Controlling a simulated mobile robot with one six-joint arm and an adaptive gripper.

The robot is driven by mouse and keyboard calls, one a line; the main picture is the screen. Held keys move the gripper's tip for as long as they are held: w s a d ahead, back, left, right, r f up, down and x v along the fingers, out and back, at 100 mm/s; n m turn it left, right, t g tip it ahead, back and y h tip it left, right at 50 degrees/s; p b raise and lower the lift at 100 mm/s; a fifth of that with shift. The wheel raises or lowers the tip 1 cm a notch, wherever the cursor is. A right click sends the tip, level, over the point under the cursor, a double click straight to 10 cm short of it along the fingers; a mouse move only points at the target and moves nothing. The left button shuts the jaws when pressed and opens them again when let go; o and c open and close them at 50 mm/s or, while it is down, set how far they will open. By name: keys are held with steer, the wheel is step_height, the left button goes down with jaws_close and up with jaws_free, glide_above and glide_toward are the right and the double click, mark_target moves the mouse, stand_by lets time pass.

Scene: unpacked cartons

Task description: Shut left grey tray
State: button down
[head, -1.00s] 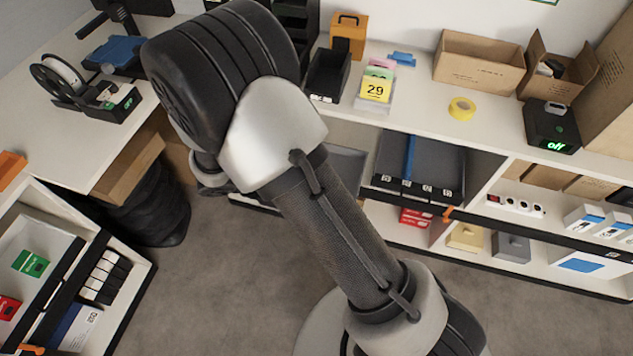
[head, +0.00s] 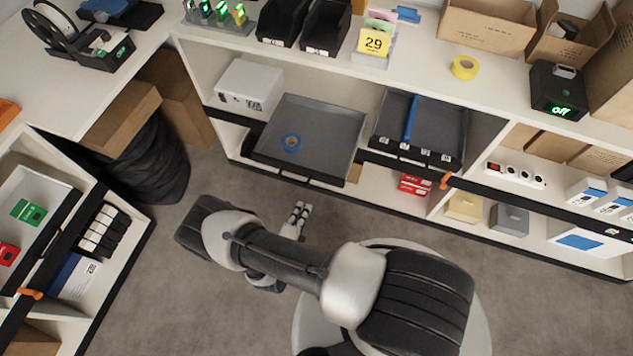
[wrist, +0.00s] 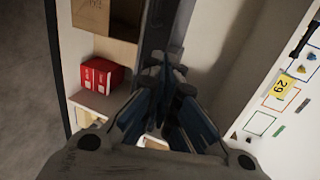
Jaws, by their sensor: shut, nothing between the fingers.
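The left grey tray (head: 330,122) is a shallow, dark grey tray in the lower shelf bay of the white unit, in the head view. It is slid out, its front edge standing past the shelf front over the floor. In the wrist view my gripper (wrist: 167,82) is shut and empty, and the fingers hide part of what lies ahead.
A second grey tray (head: 390,122) with a blue bar sits to the right. A white box (head: 248,84) stands to the left. Red boxes (head: 414,184) are below, also in the wrist view (wrist: 97,78). An orange handle (head: 446,181) sticks out. The floor ahead is open.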

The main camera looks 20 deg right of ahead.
mark_target(319, 174)
steer(key=b+x, duration=0.1)
steer(key=x, duration=0.3)
steer(key=b+x, duration=0.1)
steer(key=x, duration=0.3)
steer(key=r+b+x, duration=0.1)
steer(key=x, duration=0.3)
steer(key=shift+w+d+f, duration=0.15)
steer(key=shift+w+d, duration=0.3)
steer(key=shift+w, duration=0.05)
steer(key=shift+w, duration=0.1)
